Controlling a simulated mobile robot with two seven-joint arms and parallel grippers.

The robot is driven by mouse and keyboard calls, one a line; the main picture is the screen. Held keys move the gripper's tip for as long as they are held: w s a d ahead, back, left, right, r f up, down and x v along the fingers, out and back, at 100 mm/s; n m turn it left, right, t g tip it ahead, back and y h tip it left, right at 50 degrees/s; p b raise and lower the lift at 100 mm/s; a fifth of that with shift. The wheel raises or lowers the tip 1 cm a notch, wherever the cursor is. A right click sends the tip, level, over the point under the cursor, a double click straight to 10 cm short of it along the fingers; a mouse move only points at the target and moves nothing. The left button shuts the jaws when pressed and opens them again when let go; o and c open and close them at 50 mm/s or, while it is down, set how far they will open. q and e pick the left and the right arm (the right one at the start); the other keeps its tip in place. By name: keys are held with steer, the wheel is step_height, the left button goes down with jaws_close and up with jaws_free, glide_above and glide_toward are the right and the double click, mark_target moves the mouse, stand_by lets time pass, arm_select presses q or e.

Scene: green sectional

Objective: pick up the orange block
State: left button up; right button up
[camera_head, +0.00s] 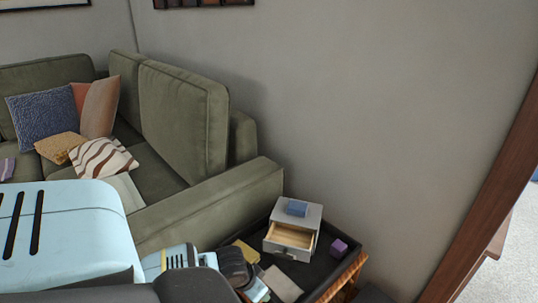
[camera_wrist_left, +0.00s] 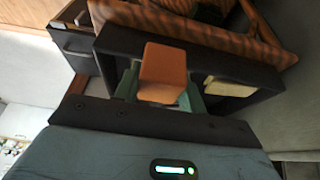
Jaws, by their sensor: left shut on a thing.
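The orange block (camera_wrist_left: 163,72) sits between the two fingers of my left gripper (camera_wrist_left: 160,97) in the left wrist view. The gripper is shut on it. In the head view my left gripper (camera_head: 236,268) is a dark shape at the near left side of the black side table (camera_head: 315,279), and the orange block cannot be made out there. The wrist view does not clearly show whether the block touches the table. My right gripper is in neither view.
On the table stand a small grey cabinet (camera_head: 276,239) with its drawer open, a blue block (camera_head: 297,208) on top, a purple block (camera_head: 339,247), a yellow piece (camera_head: 246,250) and a flat beige piece (camera_head: 283,284). A green sofa (camera_head: 215,205) borders the table's left; the wall is behind.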

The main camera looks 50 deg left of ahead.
arm_select(q)
steer(key=s+d+p, duration=0.1)
steer(key=s, duration=0.8)
steer(key=shift+s, duration=0.15)
